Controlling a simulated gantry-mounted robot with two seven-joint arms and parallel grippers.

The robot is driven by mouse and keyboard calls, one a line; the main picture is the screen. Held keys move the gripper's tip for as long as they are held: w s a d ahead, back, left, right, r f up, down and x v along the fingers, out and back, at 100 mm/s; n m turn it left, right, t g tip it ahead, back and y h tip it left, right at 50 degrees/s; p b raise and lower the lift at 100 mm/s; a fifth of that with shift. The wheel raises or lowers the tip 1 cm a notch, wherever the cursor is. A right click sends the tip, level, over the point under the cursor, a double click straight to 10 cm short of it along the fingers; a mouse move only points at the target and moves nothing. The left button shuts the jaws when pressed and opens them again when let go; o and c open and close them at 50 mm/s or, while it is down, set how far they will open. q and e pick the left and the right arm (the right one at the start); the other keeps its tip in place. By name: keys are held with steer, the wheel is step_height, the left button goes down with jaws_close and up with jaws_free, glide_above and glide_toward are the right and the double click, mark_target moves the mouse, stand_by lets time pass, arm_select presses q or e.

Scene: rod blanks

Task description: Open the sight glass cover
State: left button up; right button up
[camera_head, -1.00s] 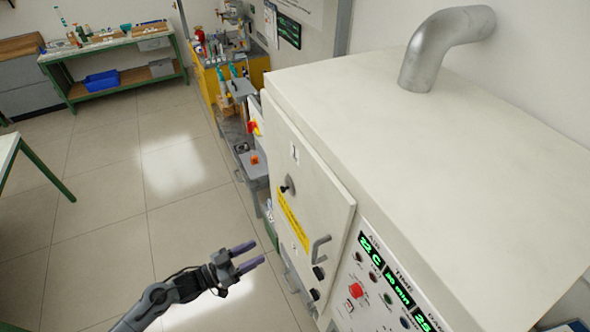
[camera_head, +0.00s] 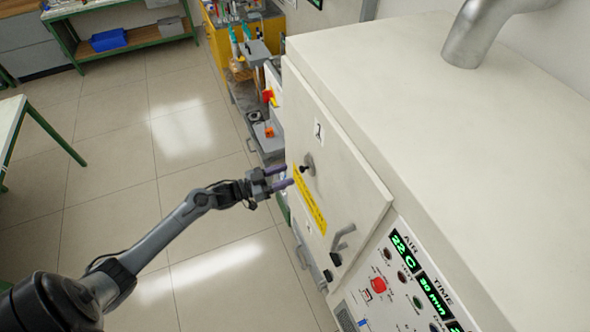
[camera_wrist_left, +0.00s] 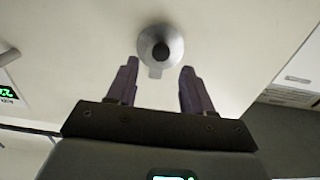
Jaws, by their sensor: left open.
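The sight glass cover (camera_head: 310,161) is a small round grey metal disc with a black knob, on the cream oven door. It also shows in the left wrist view as a grey disc (camera_wrist_left: 176,49) with a dark knob at its centre and a small tab at its lower edge. My left gripper (camera_head: 287,176) is open and empty, just left of the cover in the head view. In the wrist view its two purple fingers (camera_wrist_left: 159,78) point toward the cover, apart on either side of its tab. I cannot tell the exact gap. My right gripper is not in view.
The oven door (camera_head: 345,180) carries a yellow label (camera_head: 310,199) and a grey handle (camera_head: 342,238) below the cover. A control panel (camera_head: 410,285) with green displays is at lower right.

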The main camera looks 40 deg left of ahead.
mark_target(300, 169)
arm_select(q)
steer(key=shift+x, duration=2.2)
steer(key=shift+c, duration=0.3)
jaws_close()
